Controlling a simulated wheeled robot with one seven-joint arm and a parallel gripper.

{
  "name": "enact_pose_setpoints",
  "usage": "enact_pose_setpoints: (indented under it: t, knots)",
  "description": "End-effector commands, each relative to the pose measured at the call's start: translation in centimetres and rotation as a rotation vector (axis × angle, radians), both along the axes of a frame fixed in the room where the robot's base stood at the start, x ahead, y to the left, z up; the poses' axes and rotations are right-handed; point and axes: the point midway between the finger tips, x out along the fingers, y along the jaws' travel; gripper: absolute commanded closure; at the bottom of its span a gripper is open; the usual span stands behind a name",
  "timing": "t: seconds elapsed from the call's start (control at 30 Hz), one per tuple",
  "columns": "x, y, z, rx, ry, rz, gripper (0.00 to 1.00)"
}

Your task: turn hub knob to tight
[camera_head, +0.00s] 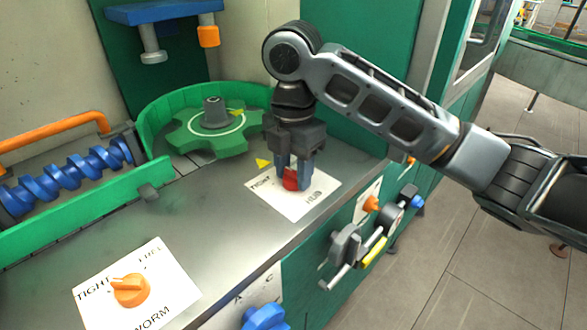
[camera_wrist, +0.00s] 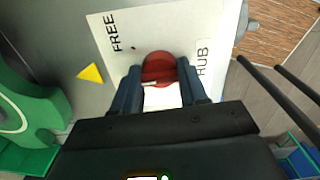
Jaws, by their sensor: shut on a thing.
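The hub knob (camera_head: 291,179) is red and sits on a white card (camera_head: 315,203) marked HUB on the grey counter. In the wrist view the red knob (camera_wrist: 158,68) shows between my fingers, with a whitish bar across its near part. The card reads FREE at the left and HUB at the right there. My gripper (camera_head: 293,174) points down over the knob and is shut on it, one blue-grey finger on each side. It also shows in the wrist view (camera_wrist: 160,90). The fingers hide parts of the knob, so its exact pointing is hard to tell.
A green star wheel (camera_head: 205,138) lies behind, inside a green curved guard. A yellow triangle (camera_head: 263,163) marks the counter. An orange WORM knob (camera_head: 130,290) sits on its own card at the front left. A blue screw (camera_head: 65,177) lies at the left. Handles project from the counter front.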

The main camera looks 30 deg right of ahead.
Motion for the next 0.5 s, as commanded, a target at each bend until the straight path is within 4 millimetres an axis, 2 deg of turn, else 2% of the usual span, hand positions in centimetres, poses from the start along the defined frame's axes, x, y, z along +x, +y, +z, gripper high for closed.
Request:
enact_pose_setpoints:
  t: [0.5]
  knots:
    - [0.02,0.02,-0.09,0.001,-0.002,0.470,0.88]
